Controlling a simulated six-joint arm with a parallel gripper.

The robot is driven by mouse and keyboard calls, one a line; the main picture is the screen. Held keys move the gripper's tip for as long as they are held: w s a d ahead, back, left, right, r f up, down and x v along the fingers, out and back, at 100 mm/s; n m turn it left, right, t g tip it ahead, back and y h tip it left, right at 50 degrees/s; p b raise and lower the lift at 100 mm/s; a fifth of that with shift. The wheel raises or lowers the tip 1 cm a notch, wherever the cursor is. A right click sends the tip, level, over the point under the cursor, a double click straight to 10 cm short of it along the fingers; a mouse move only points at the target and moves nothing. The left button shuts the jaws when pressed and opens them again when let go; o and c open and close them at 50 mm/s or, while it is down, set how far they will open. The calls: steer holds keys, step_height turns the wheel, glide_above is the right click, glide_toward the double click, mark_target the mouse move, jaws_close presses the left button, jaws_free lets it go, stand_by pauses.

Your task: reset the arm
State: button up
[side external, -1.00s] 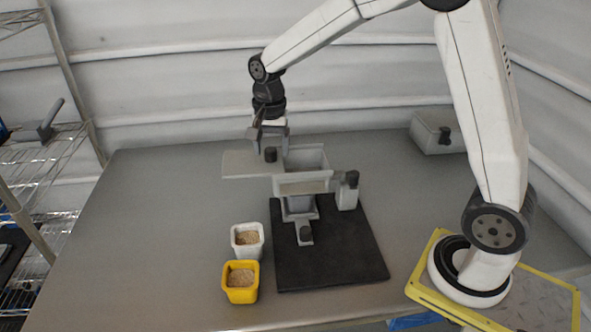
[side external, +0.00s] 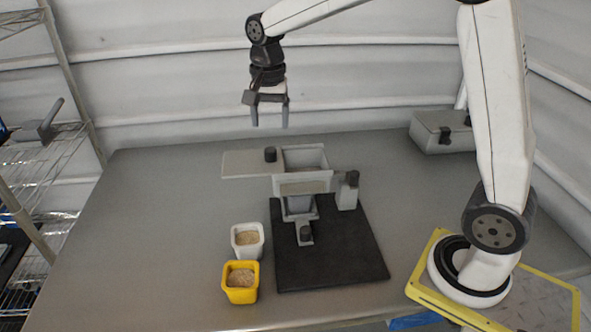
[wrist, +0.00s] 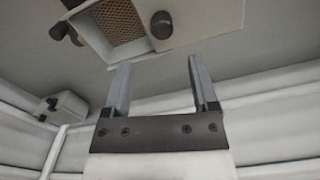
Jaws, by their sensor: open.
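My gripper (side external: 269,122) is open and empty. It hangs with its fingers pointing down, in the air above the hopper's slid-out lid. In the wrist view its two fingers (wrist: 155,75) are spread apart with nothing between them. The grey hopper (side external: 303,184) stands on a black base plate (side external: 340,262). Its flat lid (side external: 238,164) with a black knob (side external: 270,154) is slid to the left, so the hopper top is open. The wrist view shows the lid's knob (wrist: 162,24) and tan, mesh-like contents (wrist: 117,30) in the hopper.
A white cup (side external: 247,255) and a yellow cup (side external: 240,296), both with tan grains, stand left of the base plate. A grey box (side external: 430,142) with a black knob sits at the back right. A wire shelf (side external: 45,150) is at the left. The table's left side is clear.

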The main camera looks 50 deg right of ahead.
steer(key=shift+f, duration=0.1)
steer(key=s+a+f+n+t, duration=0.1)
steer(key=s+f+n+t, duration=0.1)
steer(key=s+f+n, duration=0.9)
steer(key=s+f, duration=0.1)
steer(key=s, duration=0.4)
steer(key=shift+a+f+n+t, duration=0.3)
steer(key=shift+a+n, duration=0.1)
